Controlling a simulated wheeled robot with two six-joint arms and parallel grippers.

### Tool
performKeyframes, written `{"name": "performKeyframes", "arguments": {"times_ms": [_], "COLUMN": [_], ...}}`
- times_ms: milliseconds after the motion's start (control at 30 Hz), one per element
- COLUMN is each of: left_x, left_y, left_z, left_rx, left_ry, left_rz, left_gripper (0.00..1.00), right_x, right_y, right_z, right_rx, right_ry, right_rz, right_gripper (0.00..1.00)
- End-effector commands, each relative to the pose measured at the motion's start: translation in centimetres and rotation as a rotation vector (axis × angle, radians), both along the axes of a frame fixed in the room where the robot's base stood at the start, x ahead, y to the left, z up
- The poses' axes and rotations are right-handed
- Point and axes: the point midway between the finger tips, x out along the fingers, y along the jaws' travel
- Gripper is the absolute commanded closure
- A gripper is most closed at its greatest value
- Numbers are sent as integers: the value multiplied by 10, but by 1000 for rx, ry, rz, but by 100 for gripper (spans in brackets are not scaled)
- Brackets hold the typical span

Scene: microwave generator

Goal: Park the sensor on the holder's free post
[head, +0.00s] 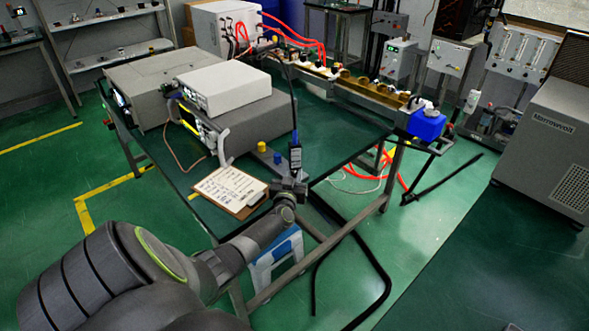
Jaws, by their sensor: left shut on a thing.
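My left gripper (290,182) is shut on the sensor (295,157), a dark upright stick with a pale label, near the front right part of the green-topped table. A black cable runs up from the sensor's top toward the waveguide line behind. Just left of the sensor is what looks like the holder (268,153), a small low piece with a yellow top and a blue top. The sensor appears apart from it, to its right. The holder is small in view, and I cannot make out its free post clearly. My right gripper is not in view.
A clipboard with paper (231,187) lies left of my gripper. Stacked grey instruments (223,91) stand behind it. A brass waveguide line (372,89) with a blue block (426,125) crosses the back. A blue and white step stool (277,257) stands below the table edge.

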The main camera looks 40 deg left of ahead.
Motion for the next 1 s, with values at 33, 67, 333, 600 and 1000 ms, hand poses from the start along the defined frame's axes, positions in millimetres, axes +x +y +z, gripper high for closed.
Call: {"name": "performKeyframes", "arguments": {"times_ms": [33,67,333,600,1000], "left_x": [-1,-1,-1,-1,-1], "left_y": [1,1,0,1,1], "left_z": [-2,-2,-1,-1,0], "left_rx": [0,0,-1,-1,0], "left_ry": [2,2,0,0,-1], "left_rz": [-12,-18,-42,-42,-41], "left_gripper": [99,99,99,99,55], "right_x": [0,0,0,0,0], "right_y": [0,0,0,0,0], "right_z": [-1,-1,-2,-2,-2], "right_rx": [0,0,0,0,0], "right_ry": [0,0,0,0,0], "right_rz": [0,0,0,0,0], "right_gripper": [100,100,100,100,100]}}
